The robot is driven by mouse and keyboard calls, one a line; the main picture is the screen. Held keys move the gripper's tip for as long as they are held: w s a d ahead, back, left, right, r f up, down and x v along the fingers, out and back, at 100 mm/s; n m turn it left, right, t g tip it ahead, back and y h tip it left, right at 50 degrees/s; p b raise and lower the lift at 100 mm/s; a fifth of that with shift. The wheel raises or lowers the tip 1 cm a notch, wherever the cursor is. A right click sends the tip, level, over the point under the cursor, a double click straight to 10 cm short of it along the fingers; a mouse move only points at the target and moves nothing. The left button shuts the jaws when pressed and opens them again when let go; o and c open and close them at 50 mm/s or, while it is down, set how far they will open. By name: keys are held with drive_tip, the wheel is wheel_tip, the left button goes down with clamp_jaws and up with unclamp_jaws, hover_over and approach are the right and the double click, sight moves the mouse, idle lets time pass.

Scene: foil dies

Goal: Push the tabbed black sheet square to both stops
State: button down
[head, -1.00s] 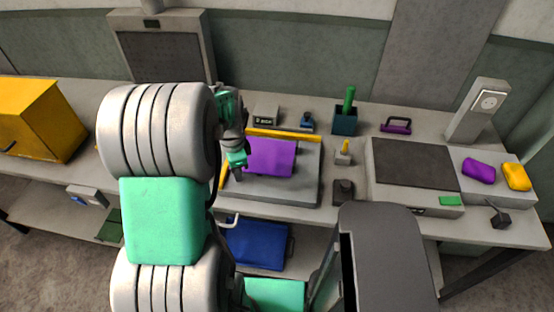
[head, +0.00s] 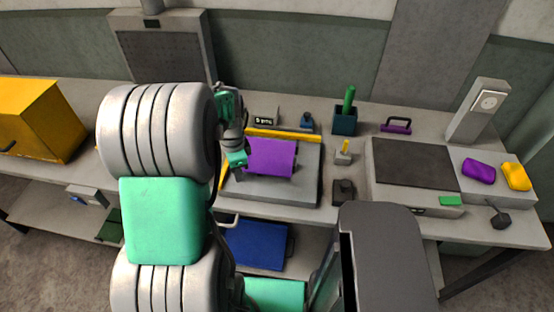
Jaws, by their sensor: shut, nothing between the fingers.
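A purple sheet (head: 270,157) lies on a grey raised plate (head: 290,192), slightly askew; no black sheet shows on this plate. A yellow stop bar (head: 285,134) runs along the plate's back edge. A second yellow stop (head: 221,178) runs along its left edge, partly hidden by my arm. My gripper (head: 239,172) is shut and empty, low at the left edge of the purple sheet. I cannot tell whether it touches the sheet. A tab on the sheet cannot be made out.
A small readout box (head: 264,120) stands behind the plate. A dark cup with a green handle (head: 345,121), a yellow-handled stamp (head: 344,155) and a dark block (head: 343,191) stand nearby. A dark-topped grey slab (head: 413,163) is to the right.

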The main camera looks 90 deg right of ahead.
drive_tip(key=shift+f+b, duration=0.4)
drive_tip(key=shift+f, duration=0.2)
idle(0.3)
drive_tip(key=shift+d, duration=0.1)
idle(0.4)
drive_tip(key=shift+s+d, duration=0.15)
drive_tip(key=shift+d, duration=1.6)
drive_tip(key=shift+a+r, duration=0.1)
drive_tip(key=shift+a, duration=0.55)
wheel_tip(320, 180, up, 8)
drive_tip(key=p, duration=0.5)
